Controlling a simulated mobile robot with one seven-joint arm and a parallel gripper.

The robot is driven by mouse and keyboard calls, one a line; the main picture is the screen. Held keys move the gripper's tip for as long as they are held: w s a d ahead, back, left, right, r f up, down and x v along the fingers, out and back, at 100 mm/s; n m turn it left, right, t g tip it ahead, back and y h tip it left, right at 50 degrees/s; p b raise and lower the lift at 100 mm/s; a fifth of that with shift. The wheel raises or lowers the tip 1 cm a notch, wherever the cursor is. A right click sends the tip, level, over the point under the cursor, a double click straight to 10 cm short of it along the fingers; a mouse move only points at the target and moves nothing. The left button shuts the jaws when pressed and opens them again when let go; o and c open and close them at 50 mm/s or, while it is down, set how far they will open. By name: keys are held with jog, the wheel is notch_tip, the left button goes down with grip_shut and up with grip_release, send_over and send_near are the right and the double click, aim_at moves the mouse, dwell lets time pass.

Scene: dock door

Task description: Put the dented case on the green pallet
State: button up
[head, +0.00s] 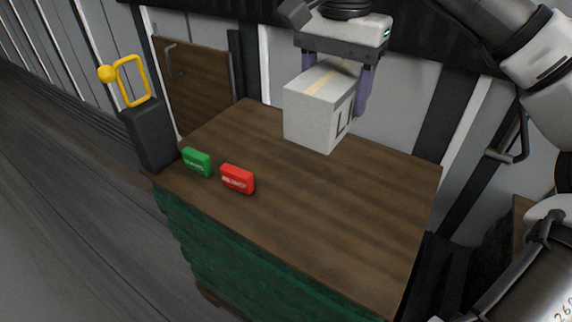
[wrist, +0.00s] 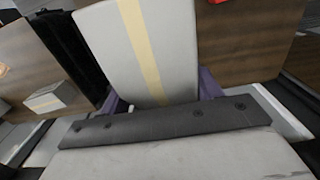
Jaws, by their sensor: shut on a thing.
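My gripper (head: 337,85) is shut on a pale grey box-shaped case (head: 312,112) with a tan tape strip along its top. Its purple fingers press on two opposite sides. Dark markings show on the case's right face, and I cannot make out a dent. The case is over the far part of the brown worktop (head: 330,205); I cannot tell whether its underside touches. The held case (wrist: 145,50) fills the middle of the wrist view. A second grey box (wrist: 52,97) with a tan strip shows at the left there. I see no green pallet that I can identify.
A green box (head: 196,161) and a red box (head: 237,179) lie on the worktop's left part. A dark post with a yellow loop (head: 133,80) stands beyond its left corner. The worktop's front is clear above a green side (head: 230,260). A wall with a brown door (head: 195,85) is behind.

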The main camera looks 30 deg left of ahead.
notch_tip(320, 180, down, 20)
jog(key=b, duration=0.4)
jog(key=shift+a+r, duration=0.1)
jog(key=shift+f, duration=0.25)
jog(key=o, duration=1.5)
jog(key=shift+r, duration=0.15)
notch_tip(320, 180, up, 12)
jog(key=p, duration=0.2)
